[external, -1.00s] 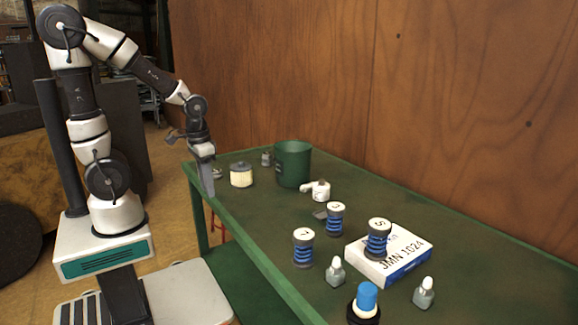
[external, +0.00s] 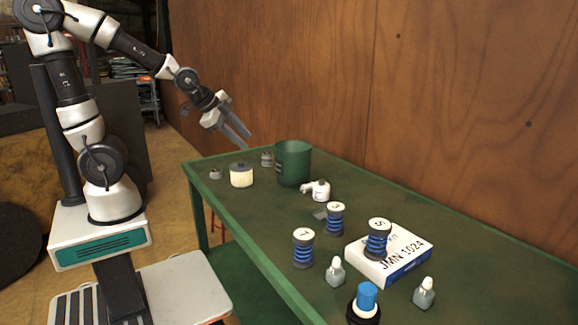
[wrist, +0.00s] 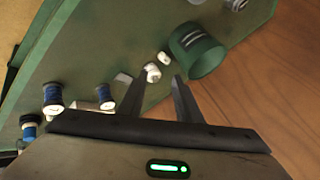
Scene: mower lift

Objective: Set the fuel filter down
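My gripper (external: 242,140) is raised above the far end of the green workbench, tilted down to the right. Its two fingers are apart with nothing between them; the wrist view shows the same open gripper (wrist: 157,78). I cannot tell for sure which item is the fuel filter. A white fitting with a side stub (external: 318,190) lies on the bench right of the green bin. A cream canister with a dark lid (external: 241,177) stands left of the bin, below my gripper. A small grey item (external: 215,174) sits at the bench's left corner.
The green bin (external: 293,164) stands near the wooden wall. Blue ribbed spools (external: 303,248), small bottles (external: 335,270) and a white box (external: 389,255) bearing another spool (external: 378,240) crowd the near end. The bench's left-front strip is clear.

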